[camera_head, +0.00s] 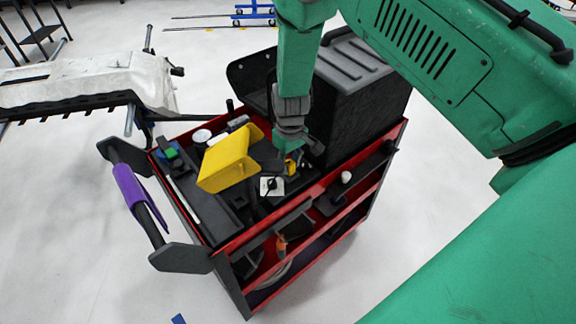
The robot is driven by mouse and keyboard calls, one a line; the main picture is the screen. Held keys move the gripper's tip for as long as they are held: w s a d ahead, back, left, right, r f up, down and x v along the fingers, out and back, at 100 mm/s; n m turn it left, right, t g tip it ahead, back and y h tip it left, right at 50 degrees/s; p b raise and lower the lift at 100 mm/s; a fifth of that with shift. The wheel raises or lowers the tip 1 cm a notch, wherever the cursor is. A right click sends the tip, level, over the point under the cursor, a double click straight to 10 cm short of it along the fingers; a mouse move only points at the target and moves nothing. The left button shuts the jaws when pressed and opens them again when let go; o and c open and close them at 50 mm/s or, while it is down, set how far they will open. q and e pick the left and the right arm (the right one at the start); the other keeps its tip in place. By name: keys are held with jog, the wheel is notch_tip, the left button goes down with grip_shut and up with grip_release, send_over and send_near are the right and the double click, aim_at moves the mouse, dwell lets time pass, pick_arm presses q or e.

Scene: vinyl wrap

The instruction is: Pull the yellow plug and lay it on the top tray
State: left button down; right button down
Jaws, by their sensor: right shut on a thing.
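The yellow plug (291,166) is a small yellow piece at the top of the red and black cart, mostly hidden by my right gripper. My right gripper (287,155) points down from the green arm and is shut on the plug, though its fingertips are small and partly covered. A white square plate with a black part (271,186) lies just below and left of the fingers. The cart's dark top tray (212,205) extends to the left. Whether the plug is clear of its seat cannot be seen. My left gripper is not in view.
A large yellow block (228,160) stands left of the gripper. A black ribbed case (355,85) stands close behind and right. A purple-wrapped handle (140,198) and a white bumper-like part (85,80) are to the left. Tools fill much of the tray.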

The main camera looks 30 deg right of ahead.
aim_at(290, 161)
jog(key=shift+d+r, duration=0.15)
jog(key=shift+d, duration=0.05)
jog(key=r, duration=0.6)
jog(key=a+r, duration=0.1)
jog(key=r, duration=0.2)
jog(key=shift+r+b, duration=0.35)
jog(key=shift+b, duration=0.05)
jog(key=shift+d+r+p, duration=0.2)
jog(key=shift+r+p, duration=2)
jog(key=shift+r, duration=0.35)
jog(key=shift+f, duration=0.1)
